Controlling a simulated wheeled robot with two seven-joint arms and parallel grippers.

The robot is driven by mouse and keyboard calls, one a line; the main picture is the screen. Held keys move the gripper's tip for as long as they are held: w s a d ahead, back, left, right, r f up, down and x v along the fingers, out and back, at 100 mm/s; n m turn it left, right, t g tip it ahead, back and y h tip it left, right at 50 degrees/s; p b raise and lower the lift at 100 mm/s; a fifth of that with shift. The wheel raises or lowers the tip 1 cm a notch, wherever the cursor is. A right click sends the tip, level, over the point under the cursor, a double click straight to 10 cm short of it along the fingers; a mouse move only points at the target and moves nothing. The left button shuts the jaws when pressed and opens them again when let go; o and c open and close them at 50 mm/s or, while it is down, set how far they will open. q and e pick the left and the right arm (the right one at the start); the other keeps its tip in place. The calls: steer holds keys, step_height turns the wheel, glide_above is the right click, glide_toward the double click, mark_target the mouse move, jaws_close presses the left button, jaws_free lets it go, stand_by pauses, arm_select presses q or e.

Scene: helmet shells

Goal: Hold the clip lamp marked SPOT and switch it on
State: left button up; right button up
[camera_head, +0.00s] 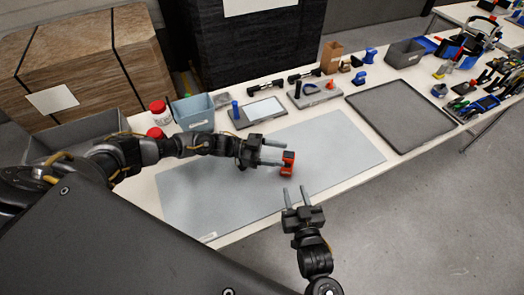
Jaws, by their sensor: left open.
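A small red and black object (288,157), which looks like the clip lamp, stands on the grey mat (335,148) near its middle. Any SPOT marking and the switch are too small to make out. My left gripper (283,154) comes in from the left and is open. Its fingers point right, and the lower fingertip is right beside the red object; I cannot tell whether it touches. My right gripper (295,189) is open and empty, below the red object near the mat's front edge, with its fingers pointing up toward it.
Behind the mat stand a blue bin (193,113), red-lidded jars (160,112), a device with a pale panel (264,108) and a grey tray with tools (315,94). A dark flat tray (401,108) lies at right. Many tools crowd the far right. The mat's right part is clear.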

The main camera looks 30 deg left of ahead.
mark_target(289, 155)
arm_select(q)
steer(key=shift+x, duration=2)
steer(key=c, duration=1.1)
arm_select(e)
steer(key=shift+c, duration=0.5)
jaws_close()
